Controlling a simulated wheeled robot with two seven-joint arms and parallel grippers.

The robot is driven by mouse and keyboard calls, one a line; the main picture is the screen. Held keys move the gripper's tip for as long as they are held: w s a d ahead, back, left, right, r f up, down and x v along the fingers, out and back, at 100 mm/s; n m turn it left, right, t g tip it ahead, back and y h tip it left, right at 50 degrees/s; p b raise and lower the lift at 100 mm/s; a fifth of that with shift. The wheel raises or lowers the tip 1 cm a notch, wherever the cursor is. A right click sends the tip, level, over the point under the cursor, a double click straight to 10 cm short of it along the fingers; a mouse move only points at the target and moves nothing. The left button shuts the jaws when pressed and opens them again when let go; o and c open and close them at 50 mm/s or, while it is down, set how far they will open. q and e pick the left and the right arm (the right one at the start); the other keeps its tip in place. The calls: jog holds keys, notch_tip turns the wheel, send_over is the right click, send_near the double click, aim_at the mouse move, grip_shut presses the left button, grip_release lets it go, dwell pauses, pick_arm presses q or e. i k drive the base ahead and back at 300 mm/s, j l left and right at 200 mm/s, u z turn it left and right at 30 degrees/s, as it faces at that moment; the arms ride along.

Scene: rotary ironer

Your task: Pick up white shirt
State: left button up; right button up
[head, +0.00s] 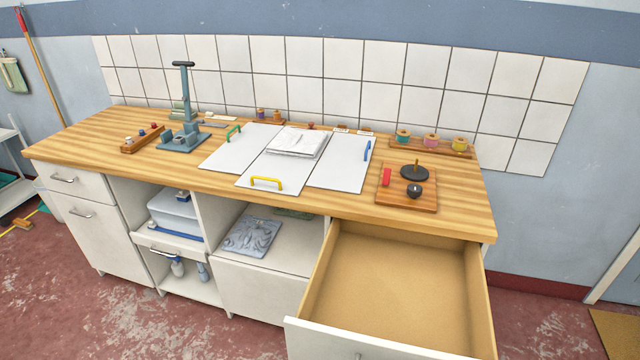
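A flat, folded white item (298,141), which looks like the white shirt, lies on the upper part of a white board (270,172) with a yellow handle. A white board (226,155) with a green handle lies to its left, and a white board (338,174) with a blue handle to its right. All three lie on the wooden counter (90,150). Neither of my grippers shows in the head view.
An empty drawer (395,285) stands pulled out at the front right. A grey-green press (182,125) with an upright post stands left of the boards. A wooden board (407,198) with black and red parts lies to the right. Thread spools (431,141) stand at the back right.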

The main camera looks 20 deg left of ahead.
aim_at(297, 142)
jog(key=i+j+z, duration=0.1)
jog(key=z, duration=0.3)
jog(key=j+z, duration=0.6)
jog(key=z, duration=0.15)
